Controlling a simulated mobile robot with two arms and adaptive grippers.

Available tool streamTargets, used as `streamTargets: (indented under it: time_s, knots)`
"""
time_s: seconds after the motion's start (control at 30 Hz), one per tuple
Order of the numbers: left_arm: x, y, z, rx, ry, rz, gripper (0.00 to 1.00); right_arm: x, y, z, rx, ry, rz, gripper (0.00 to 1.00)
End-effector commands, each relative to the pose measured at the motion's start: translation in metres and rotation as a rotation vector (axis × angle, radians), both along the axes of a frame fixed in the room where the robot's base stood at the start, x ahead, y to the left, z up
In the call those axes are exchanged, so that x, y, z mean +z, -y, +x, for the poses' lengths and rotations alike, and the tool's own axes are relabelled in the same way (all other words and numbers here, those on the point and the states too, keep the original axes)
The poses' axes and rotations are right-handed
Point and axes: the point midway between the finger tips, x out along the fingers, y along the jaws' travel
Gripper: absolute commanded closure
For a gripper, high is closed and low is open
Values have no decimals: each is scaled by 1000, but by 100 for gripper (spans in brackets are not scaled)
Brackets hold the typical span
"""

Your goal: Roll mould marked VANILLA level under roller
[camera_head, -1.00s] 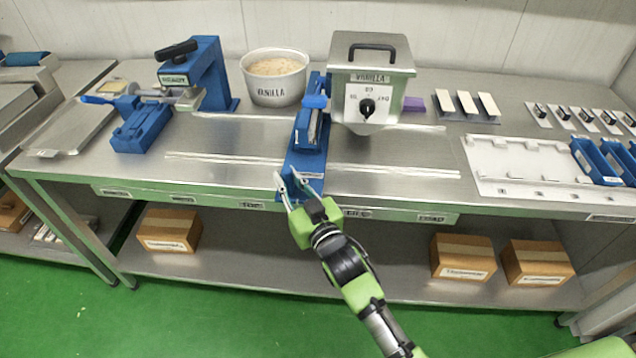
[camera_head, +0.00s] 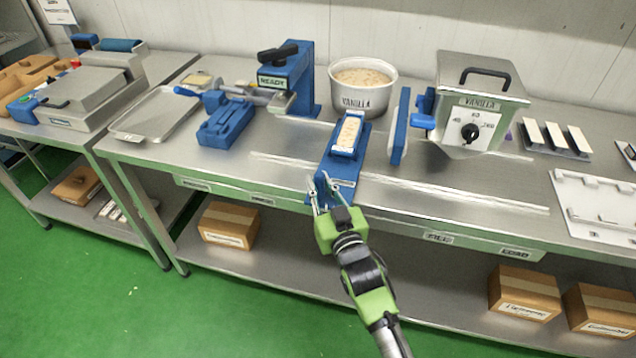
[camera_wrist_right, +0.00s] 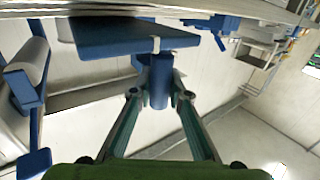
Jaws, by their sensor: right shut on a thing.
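A narrow blue carriage (camera_head: 342,180) sits across the rails, and a mould (camera_head: 348,134) with a pale, speckled filling lies on it. No marking is legible on the mould. My right gripper (camera_head: 326,192) is at the carriage's front end. The right wrist view shows its fingers (camera_wrist_right: 158,95) closed on a short blue post (camera_wrist_right: 160,78) under a blue plate. A blue stand marked READY (camera_head: 286,80) stands left of the carriage, with a grey cylindrical part, perhaps the roller (camera_head: 258,96), at its front. The carriage is to the right of it, not under it. My left gripper is not in view.
A dispenser marked VANILLA (camera_head: 484,92) with a dial and a blue upright plate (camera_head: 400,126) stand right of the carriage. A pot marked VANILLA (camera_head: 362,97) stands behind. A blue block (camera_head: 226,124) and a metal tray (camera_head: 158,114) lie left. The rails (camera_head: 450,190) run left-right.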

Motion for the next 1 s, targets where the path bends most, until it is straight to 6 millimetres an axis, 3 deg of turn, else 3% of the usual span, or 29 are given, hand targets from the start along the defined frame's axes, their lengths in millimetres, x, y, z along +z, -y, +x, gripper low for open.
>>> streamTargets:
  time_s: [0.2, 0.23, 0.3, 0.67, 0.87, 1.0]
  knots:
    - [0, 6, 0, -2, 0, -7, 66, 0, 0, 0, 0, 1, 1, 100]
    - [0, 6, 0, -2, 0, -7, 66, 0, 0, 0, 0, 1, 1, 76]
    - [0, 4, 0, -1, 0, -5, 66, 0, 0, 0, 0, 1, 1, 66]
    - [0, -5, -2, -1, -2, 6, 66, -1, 1, -3, 0, -1, 1, 66]
    - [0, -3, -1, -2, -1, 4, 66, -2, 8, -27, 1, -3, 1, 66]
    - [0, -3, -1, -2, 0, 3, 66, -2, 17, -55, 0, -3, 1, 66]
